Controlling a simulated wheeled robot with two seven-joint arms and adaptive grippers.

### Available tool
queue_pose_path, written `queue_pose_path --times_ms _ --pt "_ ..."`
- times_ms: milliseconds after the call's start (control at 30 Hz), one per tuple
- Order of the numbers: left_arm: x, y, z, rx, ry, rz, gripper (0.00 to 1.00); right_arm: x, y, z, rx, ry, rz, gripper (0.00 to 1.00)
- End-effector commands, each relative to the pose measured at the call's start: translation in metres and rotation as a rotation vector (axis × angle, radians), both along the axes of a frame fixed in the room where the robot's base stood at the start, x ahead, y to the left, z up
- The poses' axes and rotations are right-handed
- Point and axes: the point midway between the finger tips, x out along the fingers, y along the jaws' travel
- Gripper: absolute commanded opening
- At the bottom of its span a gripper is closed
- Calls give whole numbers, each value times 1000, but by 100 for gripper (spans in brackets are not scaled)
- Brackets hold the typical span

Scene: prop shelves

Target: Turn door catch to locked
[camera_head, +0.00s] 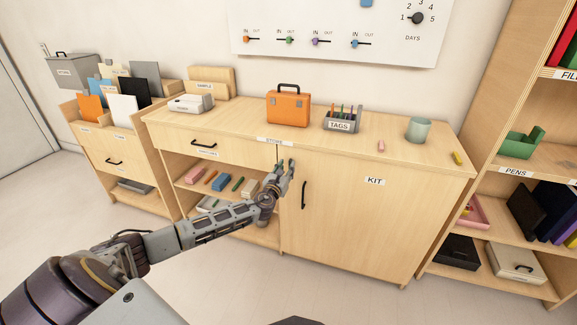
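The KIT cabinet door (350,220) is closed at the right of the counter unit, with a black vertical handle (304,195) near its left edge. My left gripper (287,166) is raised in front of the door's upper left corner, left of the handle and just below the counter edge. I see nothing held in it, but its fingers are too small to tell how far apart they are. No door catch shows clearly; the gripper covers part of the area near the door's left edge. My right gripper is out of view.
The counter top holds an orange toolbox (288,107), a TAGS holder (343,119) and a cup (418,129). Left of the door is an open shelf with several small items. A tall shelf (490,155) stands at the right. The floor in front is clear.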

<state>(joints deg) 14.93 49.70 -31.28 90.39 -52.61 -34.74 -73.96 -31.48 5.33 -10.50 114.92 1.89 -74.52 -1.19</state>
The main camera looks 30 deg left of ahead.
Motion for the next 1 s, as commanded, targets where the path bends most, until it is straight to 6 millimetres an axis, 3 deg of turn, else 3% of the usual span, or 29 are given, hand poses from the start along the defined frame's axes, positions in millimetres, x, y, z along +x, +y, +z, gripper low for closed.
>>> queue_pose_path --times_ms 400,867,1000 --pt "28 7 0 -1 -1 1 32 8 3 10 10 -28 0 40" --pt "33 8 0 0 0 0 32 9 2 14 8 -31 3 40" --pt "33 8 0 0 0 0 18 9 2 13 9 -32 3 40"
